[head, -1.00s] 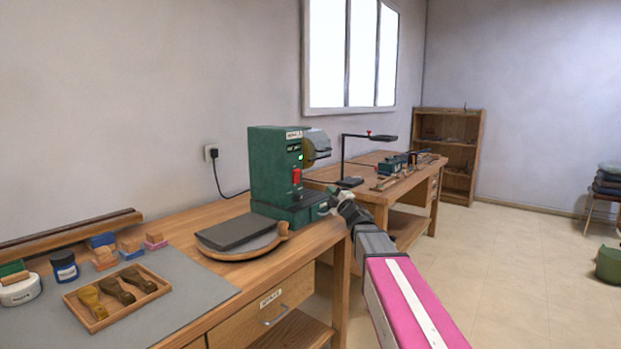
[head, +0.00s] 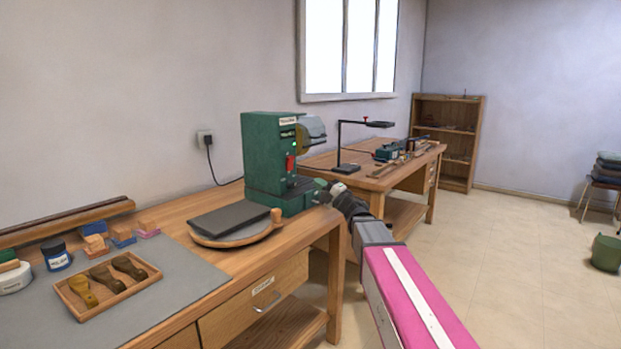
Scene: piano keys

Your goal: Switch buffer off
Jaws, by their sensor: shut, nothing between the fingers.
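The buffer is a green machine (head: 268,150) standing at the far right end of the near workbench, with a grey hood and wheel (head: 310,132) on its right side. A red switch (head: 291,163) and a small green light (head: 284,134) show on its front. My gripper (head: 322,190) is shut and empty, low at the right front of the buffer, below the switch. It looks close to the machine's base; I cannot tell whether it touches. My pink and white arm reaches in from the lower right, and the fingertips are small and partly hidden.
A dark slab on a round wooden board (head: 238,238) lies in front of the buffer. A wooden tray (head: 108,283) with brushes sits on the grey mat. A second bench (head: 400,180) with a lamp (head: 345,150) stands behind.

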